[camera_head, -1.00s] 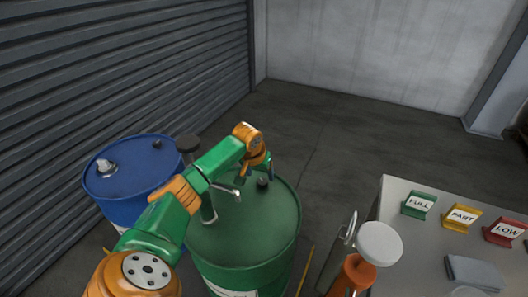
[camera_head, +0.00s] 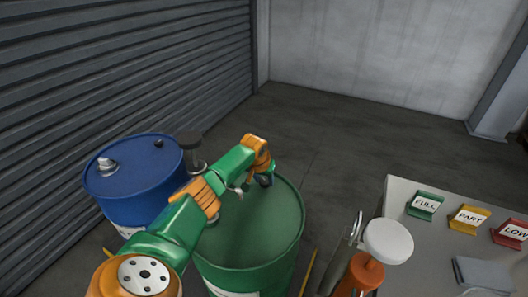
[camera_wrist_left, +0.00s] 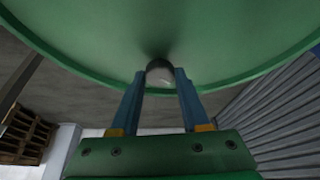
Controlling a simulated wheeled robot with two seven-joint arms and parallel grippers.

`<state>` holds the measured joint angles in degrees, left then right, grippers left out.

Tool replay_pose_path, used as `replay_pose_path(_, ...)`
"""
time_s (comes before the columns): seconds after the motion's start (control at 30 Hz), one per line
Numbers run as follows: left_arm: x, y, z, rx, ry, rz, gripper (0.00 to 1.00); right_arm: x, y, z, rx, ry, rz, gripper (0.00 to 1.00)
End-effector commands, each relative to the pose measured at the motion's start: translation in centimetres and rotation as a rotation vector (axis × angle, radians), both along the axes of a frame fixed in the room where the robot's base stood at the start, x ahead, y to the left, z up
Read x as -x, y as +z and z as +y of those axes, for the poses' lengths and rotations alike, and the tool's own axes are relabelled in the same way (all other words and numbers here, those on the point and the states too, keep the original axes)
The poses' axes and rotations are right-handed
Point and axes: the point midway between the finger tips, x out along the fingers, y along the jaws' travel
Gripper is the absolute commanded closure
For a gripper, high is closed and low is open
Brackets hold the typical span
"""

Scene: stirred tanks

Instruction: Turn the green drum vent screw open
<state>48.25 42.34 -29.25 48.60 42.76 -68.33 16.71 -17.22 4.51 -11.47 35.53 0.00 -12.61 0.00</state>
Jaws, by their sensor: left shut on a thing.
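The green drum (camera_head: 262,222) stands upright in the middle of the head view, its lid partly hidden by my left arm. My left gripper (camera_head: 265,181) is over the far right part of the lid and hides the vent screw there. In the left wrist view, the small dark vent screw with a pale end (camera_wrist_left: 160,72) sits on the lid near the rim. The blue fingers of my left gripper (camera_wrist_left: 161,80) are at its two sides, shut on it. My right gripper is not visible.
A blue drum (camera_head: 125,178) stands to the left. A dark-topped metal fitting (camera_head: 189,139) rises behind my left arm. A grey table (camera_head: 420,262) at right bears green, yellow and red label stands (camera_head: 468,218) and a folded grey cloth (camera_head: 484,273). Floor behind the drums is clear.

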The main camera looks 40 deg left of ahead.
Motion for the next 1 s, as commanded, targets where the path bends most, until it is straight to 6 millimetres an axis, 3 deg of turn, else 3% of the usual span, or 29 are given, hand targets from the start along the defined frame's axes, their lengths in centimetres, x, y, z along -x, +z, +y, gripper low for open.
replay_pose_path(0.27,0.0,0.2,-0.1,0.0,0.048,0.0,1.0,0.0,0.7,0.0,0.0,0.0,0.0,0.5)
replay_pose_path(0.57,-0.2,0.2,-0.3,0.002,0.251,-0.001,1.0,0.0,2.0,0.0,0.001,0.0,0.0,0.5)
replay_pose_path(1.0,-0.5,-0.2,-0.4,0.001,0.552,-0.004,1.0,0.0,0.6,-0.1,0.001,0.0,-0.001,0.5)
